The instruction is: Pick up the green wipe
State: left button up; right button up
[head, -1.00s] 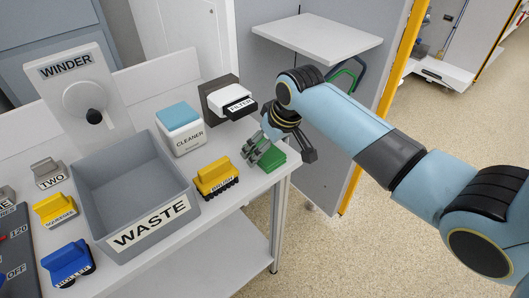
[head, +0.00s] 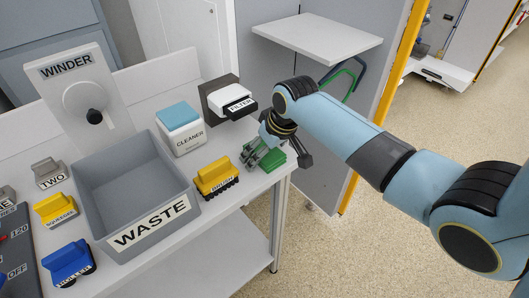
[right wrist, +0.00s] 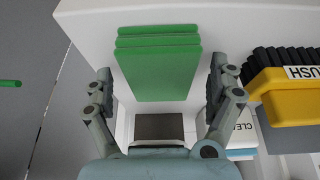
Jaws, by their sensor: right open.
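The green wipe is a small green stack (head: 275,160) on the white table near its right edge in the head view. In the right wrist view the green wipe (right wrist: 158,68) lies between the fingers, its layers showing at the top. My right gripper (head: 258,160) is at the wipe, above it and partly covering it in the head view. In the right wrist view the right gripper (right wrist: 161,85) is open, with one finger to each side of the wipe and gaps between. My left gripper is in neither view.
The yellow brush (head: 216,177) stands close to the left of the wipe. The cleaner box (head: 182,133), the filter (head: 236,103) and the grey waste bin (head: 112,218) are nearby. The table's edge is just right of the wipe, with floor beyond.

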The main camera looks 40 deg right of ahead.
jog(key=c, duration=0.9)
jog(key=shift+s, duration=0.1)
jog(key=shift+c, duration=0.5)
jog(key=shift+c, duration=0.6)
